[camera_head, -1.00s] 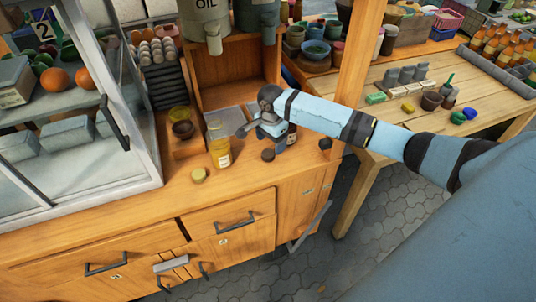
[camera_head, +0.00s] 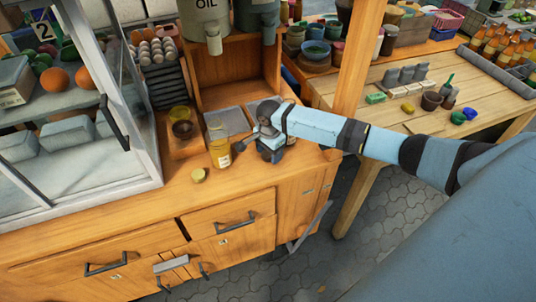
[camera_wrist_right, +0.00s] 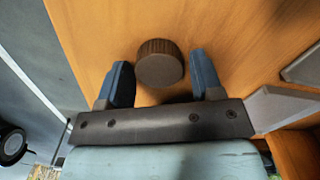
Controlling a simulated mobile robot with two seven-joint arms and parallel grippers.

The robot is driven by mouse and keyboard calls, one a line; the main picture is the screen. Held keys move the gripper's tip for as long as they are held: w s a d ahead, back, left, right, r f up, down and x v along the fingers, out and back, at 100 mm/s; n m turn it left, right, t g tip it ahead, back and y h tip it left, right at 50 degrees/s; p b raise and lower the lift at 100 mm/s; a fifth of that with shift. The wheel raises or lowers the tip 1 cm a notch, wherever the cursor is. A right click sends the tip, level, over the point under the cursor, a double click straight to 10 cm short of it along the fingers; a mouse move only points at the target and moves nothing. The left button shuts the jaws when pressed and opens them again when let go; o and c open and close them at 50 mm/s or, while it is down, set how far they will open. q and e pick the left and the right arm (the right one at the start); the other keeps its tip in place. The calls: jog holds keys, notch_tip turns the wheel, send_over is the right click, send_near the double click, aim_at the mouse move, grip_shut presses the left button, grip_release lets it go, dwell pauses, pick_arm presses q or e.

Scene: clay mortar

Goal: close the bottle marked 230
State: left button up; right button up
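My right gripper (camera_head: 268,150) points down over the counter, to the right of a yellow bottle (camera_head: 220,152) with a pale label. I cannot read any number on that label. In the right wrist view the gripper (camera_wrist_right: 160,62) is open. A round dark brown cap (camera_wrist_right: 160,68) with a ridged side lies on the wood between its two blue fingers, with gaps on both sides. In the head view my gripper hides this cap. A yellowish cap (camera_head: 199,175) lies on the counter in front of the yellow bottle. My left gripper is not in view.
A wooden tray with a dark bowl (camera_head: 183,130) stands left of the bottle. A glass case (camera_head: 135,110) borders the counter on the left. A wooden post (camera_head: 352,70) rises behind my right arm. The counter's front (camera_head: 160,195) is clear.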

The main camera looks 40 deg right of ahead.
jog(key=c, duration=0.6)
jog(key=shift+o, duration=0.2)
jog(key=shift+r, duration=0.1)
notch_tip(320, 180, up, 20)
jog(key=shift+f+p, duration=0.1)
jog(key=shift+p, duration=0.25)
